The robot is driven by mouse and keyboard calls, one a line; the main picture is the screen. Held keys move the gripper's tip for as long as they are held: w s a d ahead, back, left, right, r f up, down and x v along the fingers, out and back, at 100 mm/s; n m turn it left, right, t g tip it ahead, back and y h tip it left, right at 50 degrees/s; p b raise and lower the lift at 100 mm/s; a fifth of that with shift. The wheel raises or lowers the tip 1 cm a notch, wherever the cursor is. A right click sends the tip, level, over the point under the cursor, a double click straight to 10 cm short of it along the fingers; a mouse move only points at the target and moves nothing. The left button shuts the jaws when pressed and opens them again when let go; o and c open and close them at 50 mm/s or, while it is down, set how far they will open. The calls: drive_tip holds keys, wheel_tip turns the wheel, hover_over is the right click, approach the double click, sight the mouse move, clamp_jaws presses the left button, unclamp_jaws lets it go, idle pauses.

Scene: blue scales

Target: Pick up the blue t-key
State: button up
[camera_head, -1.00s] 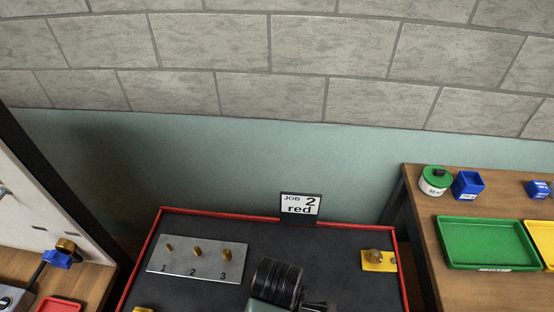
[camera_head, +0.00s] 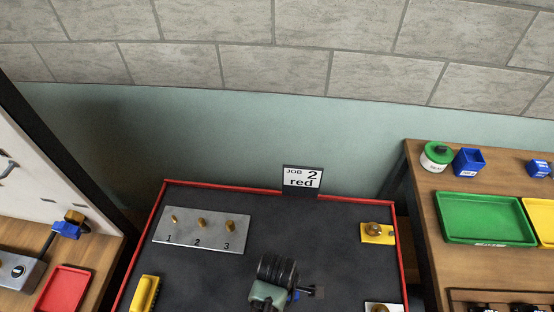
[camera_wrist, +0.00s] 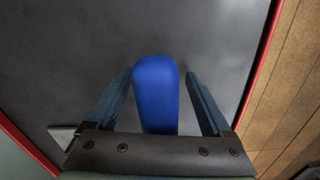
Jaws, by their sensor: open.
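The blue t-key shows in the wrist view as a rounded blue bar (camera_wrist: 156,95) lying between the two fingers of my gripper (camera_wrist: 159,74). The fingers are open, with a gap visible on each side of the bar. Its lower end is hidden behind the gripper body. In the head view a small bit of blue (camera_head: 294,296) shows beside my gripper's dark wrist, over the dark tabletop; my arm hides most of it.
The dark table (camera_head: 330,225) has a red rim. On it are a numbered metal plate with pegs (camera_head: 203,241), a yellow block (camera_head: 145,293), a yellow-based knob (camera_head: 378,238) and a "JOB 2 red" sign (camera_head: 302,179). Side benches hold a green tray (camera_head: 485,233) and a red tray (camera_head: 64,288).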

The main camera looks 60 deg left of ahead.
clamp_jaws()
idle(0.3)
